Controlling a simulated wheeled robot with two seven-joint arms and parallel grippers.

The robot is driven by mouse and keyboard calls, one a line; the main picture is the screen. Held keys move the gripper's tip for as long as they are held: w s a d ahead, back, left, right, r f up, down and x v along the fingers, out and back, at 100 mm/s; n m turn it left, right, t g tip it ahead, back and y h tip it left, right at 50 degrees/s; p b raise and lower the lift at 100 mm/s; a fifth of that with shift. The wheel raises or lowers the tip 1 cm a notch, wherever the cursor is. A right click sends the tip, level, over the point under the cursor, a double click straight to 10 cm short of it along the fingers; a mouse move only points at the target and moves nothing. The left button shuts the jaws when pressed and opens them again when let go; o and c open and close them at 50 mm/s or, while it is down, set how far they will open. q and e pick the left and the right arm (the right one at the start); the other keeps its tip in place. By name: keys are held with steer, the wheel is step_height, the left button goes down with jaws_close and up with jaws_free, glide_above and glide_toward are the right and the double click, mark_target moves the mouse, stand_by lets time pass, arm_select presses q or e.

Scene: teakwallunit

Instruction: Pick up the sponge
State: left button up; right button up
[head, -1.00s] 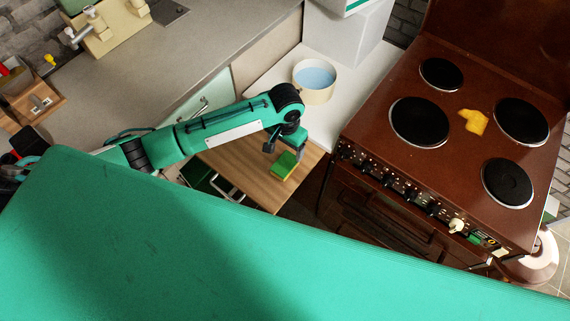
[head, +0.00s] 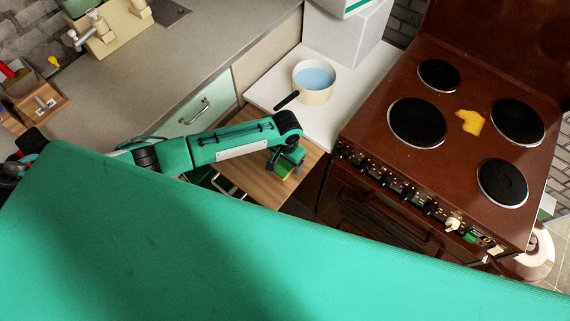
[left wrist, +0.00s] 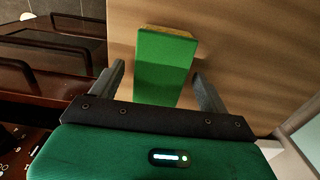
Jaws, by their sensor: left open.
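The sponge (head: 285,170) is a green block with a yellowish layer. It lies on a wooden board (head: 312,158) beside the stove. In the left wrist view the sponge (left wrist: 164,64) shows its green face, with the yellow-brown side at its far edge. My left gripper (head: 285,168) is over the sponge and partly hides it in the head view. In the left wrist view my left gripper (left wrist: 158,82) is open, with one finger on each side of the sponge's near part and gaps on both sides. My right gripper is not in view.
A brown stove (head: 460,120) with black hotplates stands to the right, a yellow item (head: 470,122) on top. A pot (head: 314,82) with bluish contents and a dark handle stands on the white counter (head: 345,95) behind the board. A grey worktop (head: 185,70) runs along the left.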

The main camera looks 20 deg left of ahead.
arm_select(q)
steer(key=c, duration=1.1)
steer(key=shift+o, duration=0.2)
steer(key=shift+r, duration=0.1)
step_height(320, 180, up, 20)
steer(key=b, duration=0.2)
steer(key=shift+o, duration=0.9)
steer(key=shift+c, duration=0.5)
